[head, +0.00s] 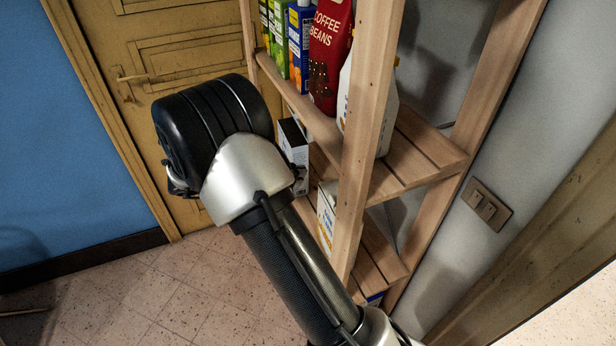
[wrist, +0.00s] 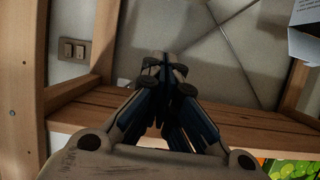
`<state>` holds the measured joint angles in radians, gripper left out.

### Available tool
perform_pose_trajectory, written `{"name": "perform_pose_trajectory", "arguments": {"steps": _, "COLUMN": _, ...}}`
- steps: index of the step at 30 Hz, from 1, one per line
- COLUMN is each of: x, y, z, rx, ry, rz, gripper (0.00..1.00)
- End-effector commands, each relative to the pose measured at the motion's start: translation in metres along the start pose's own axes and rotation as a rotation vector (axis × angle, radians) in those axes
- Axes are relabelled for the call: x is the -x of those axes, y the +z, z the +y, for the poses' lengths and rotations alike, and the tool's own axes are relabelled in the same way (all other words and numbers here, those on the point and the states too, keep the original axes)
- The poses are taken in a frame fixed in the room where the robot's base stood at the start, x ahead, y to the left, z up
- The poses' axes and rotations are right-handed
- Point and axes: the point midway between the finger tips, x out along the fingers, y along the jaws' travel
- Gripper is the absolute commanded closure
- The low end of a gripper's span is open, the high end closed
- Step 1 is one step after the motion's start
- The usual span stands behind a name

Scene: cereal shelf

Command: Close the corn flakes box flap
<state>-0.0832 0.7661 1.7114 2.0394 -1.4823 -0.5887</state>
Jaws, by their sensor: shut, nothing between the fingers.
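My gripper (wrist: 164,75) is shut and empty in the wrist view, with its fingertips together in front of the grey wall above a wooden shelf board. In the head view my arm's end hides it. A pale box (wrist: 304,45) with a bent-looking edge shows at the upper right of the wrist view, apart from my fingers. In the head view a white box with a dark top (head: 293,150) stands on the middle shelf beside my wrist. No corn flakes label is readable, so I cannot tell which box it is or how its flap stands.
The wooden shelf (head: 362,130) has posts close to my arm. Its upper board holds several cartons (head: 299,45), a red coffee beans bag (head: 326,55) and a white bottle (head: 388,108). Another white box (head: 326,217) stands lower.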

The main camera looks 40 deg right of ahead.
Motion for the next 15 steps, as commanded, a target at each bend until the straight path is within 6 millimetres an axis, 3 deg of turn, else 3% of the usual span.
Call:
{"name": "perform_pose_trajectory", "arguments": {"steps": 3, "x": -0.003, "y": 0.005, "z": 0.012, "rx": 0.019, "ry": 0.058, "rz": 0.012, "gripper": 1.00}}
{"name": "perform_pose_trajectory", "arguments": {"steps": 7, "x": -0.017, "y": 0.006, "z": 0.015, "rx": 0.019, "ry": 0.065, "rz": 0.012, "gripper": 1.00}}
{"name": "perform_pose_trajectory", "arguments": {"steps": 15, "x": -0.074, "y": 0.007, "z": 0.018, "rx": 0.017, "ry": 0.064, "rz": 0.011, "gripper": 1.00}}
